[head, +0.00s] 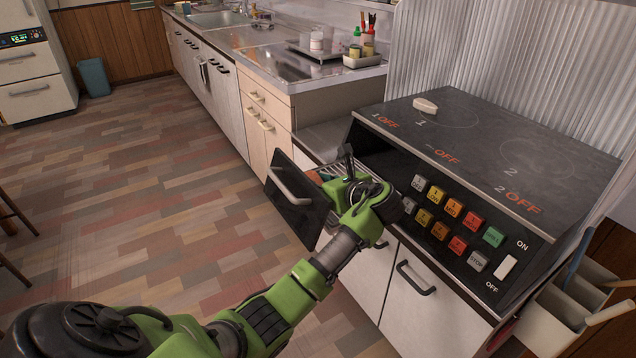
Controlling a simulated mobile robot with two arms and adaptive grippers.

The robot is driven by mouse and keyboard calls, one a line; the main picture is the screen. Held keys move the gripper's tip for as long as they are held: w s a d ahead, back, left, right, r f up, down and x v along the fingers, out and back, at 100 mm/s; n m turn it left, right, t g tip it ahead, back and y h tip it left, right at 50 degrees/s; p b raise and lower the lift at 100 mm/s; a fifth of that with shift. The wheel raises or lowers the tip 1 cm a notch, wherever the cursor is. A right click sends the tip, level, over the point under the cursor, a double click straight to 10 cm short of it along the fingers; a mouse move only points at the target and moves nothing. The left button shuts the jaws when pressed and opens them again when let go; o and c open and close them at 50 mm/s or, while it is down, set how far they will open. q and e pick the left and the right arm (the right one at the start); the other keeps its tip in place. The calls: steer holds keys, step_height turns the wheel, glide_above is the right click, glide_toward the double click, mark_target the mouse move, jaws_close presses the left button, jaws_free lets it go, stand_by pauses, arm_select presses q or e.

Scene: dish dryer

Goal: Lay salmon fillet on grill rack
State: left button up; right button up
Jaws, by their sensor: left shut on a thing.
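The grill drawer (290,196) of the stove stands pulled out, with its dark front and handle facing left. My left gripper (343,172) is at the drawer opening, between the drawer front and the stove's button panel. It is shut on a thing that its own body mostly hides. A small reddish-orange strip (316,177) shows just left of the gripper and looks like part of the salmon fillet. The grill rack inside the drawer is hidden by the drawer front and my gripper, so I cannot tell whether the fillet touches it. My right gripper is not in view.
The black stove top (470,140) carries a small white object (425,105). A panel of coloured buttons (455,205) lies close to the right of my gripper. A counter (290,70) with a tray and bottles runs behind. Utensil bins (560,310) hang at the lower right.

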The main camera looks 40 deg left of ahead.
arm_select(q)
steer(key=o, duration=1.1)
steer(key=shift+f, duration=0.1)
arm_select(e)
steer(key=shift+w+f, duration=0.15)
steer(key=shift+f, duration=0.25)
arm_select(q)
steer(key=p+v, duration=0.2)
steer(key=v, duration=0.8)
steer(key=shift+d+r+p, duration=0.25)
steer(key=shift+p, duration=0.15)
steer(key=shift+v, duration=0.8)
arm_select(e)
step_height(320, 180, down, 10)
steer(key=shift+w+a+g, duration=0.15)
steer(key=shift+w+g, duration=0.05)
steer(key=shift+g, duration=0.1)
arm_select(q)
steer(key=shift+s, duration=0.1)
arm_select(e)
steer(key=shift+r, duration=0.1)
